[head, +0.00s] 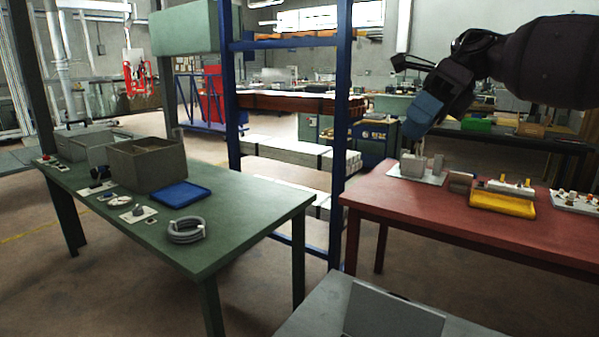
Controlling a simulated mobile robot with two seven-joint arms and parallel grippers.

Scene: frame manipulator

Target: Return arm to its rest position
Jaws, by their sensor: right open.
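My right arm comes in from the upper right. Its gripper (422,118) points down, above the red table (420,210) and over the grey fixture on it. It appears open and holds nothing that I can see; the fingers are small and dark blue. The grey fixture (412,165) stands on a white plate on the red table, apart from the gripper. My left gripper does not show.
A yellow part (502,203) and a white plate with small parts (577,201) lie on the red table. A green table (255,207) on the left carries a grey bin (146,165), a blue tray (181,194) and a coiled cable (186,231). A blue post (341,120) stands between the tables.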

